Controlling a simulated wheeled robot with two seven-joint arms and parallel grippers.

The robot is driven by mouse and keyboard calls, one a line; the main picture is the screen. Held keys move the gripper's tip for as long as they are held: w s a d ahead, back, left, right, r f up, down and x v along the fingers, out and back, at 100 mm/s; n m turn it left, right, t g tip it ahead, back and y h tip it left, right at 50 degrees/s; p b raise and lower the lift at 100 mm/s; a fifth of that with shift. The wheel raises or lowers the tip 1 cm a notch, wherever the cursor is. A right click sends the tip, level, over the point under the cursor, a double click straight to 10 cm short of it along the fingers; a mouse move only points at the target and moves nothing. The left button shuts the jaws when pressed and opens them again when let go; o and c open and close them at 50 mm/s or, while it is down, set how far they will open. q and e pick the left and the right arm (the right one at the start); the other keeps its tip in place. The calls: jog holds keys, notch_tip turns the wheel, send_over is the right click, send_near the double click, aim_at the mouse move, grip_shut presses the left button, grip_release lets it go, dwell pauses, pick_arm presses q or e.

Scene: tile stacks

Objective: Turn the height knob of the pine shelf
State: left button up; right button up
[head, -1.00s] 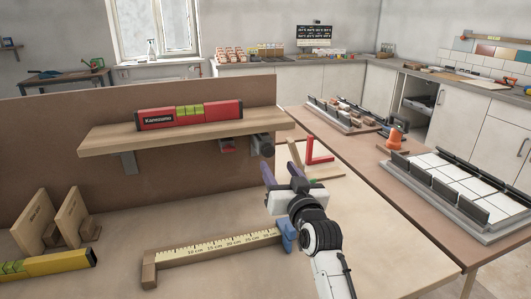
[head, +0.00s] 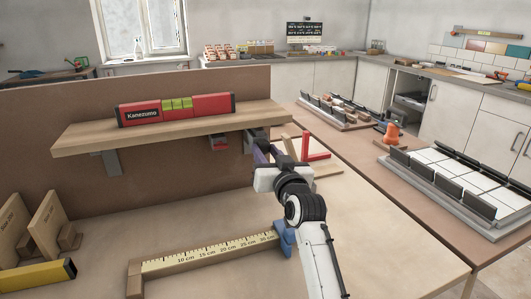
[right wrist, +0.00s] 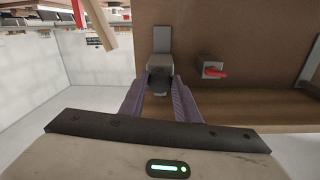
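The pine shelf (head: 90,138) is mounted on a brown upright panel, with a red spirit level (head: 205,105) lying on top. Under its right end sits a dark height knob (right wrist: 160,72), which in the head view is mostly hidden by my right gripper (head: 268,152). In the right wrist view, the purple fingers of my right gripper (right wrist: 159,88) are apart, one on each side of the knob. Whether they touch it I cannot tell. My left gripper is not in view.
A wooden ruler gauge (head: 205,255) with a blue end piece lies on the bench. Wooden blocks (head: 45,225) and a yellow level (head: 40,278) are at the left. A red square (head: 316,148) stands behind my right arm. Trays of tiles (head: 440,190) are at the right.

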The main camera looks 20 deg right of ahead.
jog(key=c, duration=0.4)
jog(key=shift+o, duration=0.2)
jog(key=shift+r+m+p, duration=0.2)
jog(key=shift+m+p, duration=0.3)
jog(key=shift+p, duration=0.3)
jog(key=shift+m+p, duration=1)
jog(key=shift+p, duration=0.1)
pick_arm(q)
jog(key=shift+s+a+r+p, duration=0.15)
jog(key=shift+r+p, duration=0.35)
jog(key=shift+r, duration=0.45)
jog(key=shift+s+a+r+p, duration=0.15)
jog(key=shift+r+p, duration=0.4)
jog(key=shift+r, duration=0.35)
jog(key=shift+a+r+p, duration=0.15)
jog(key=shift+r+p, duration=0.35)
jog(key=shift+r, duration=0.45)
pick_arm(e)
jog(key=shift+m, duration=2.1)
jog(key=o, duration=1)
jog(key=shift+f, duration=0.1)
jog(key=shift+o, duration=0.2)
